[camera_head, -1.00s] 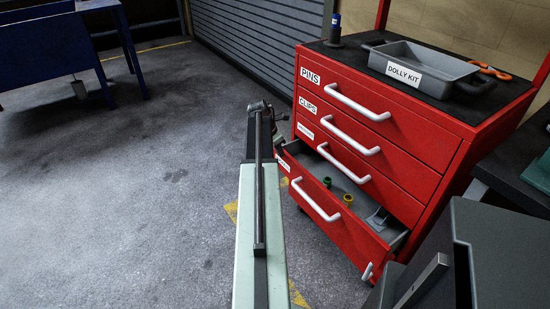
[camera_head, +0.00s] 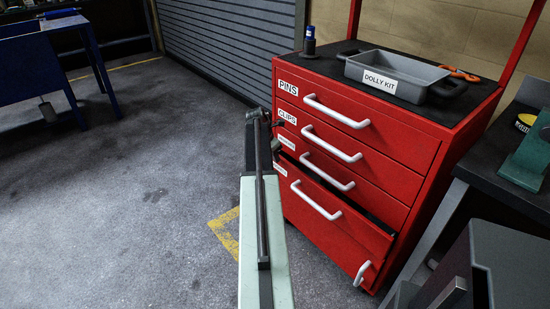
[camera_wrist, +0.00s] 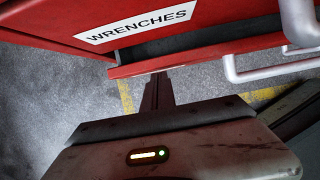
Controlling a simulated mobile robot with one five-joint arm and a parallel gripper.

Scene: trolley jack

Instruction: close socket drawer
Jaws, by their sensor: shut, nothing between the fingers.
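The socket drawer (camera_head: 345,232) is the low red drawer with a white bar handle (camera_head: 316,201). It stands slightly out from the red cabinet, with a narrow dark gap along its top edge; its label is partly hidden. In the wrist view its red front edge (camera_wrist: 205,53) shows below the WRENCHES label, with the dark gap between. My gripper (camera_head: 277,146) is shut and empty at the left side of the cabinet front, near the drawer's left end. It is small and partly hidden by my arm, so I cannot tell whether it touches the drawer.
The PINS drawer (camera_head: 360,108) and CLIPS drawer (camera_head: 365,148) above are shut. A grey dolly kit tray (camera_head: 390,82) sits on the cabinet top. A dark bench (camera_head: 500,160) stands at right, a blue table (camera_head: 50,60) at far left. The floor at left is clear.

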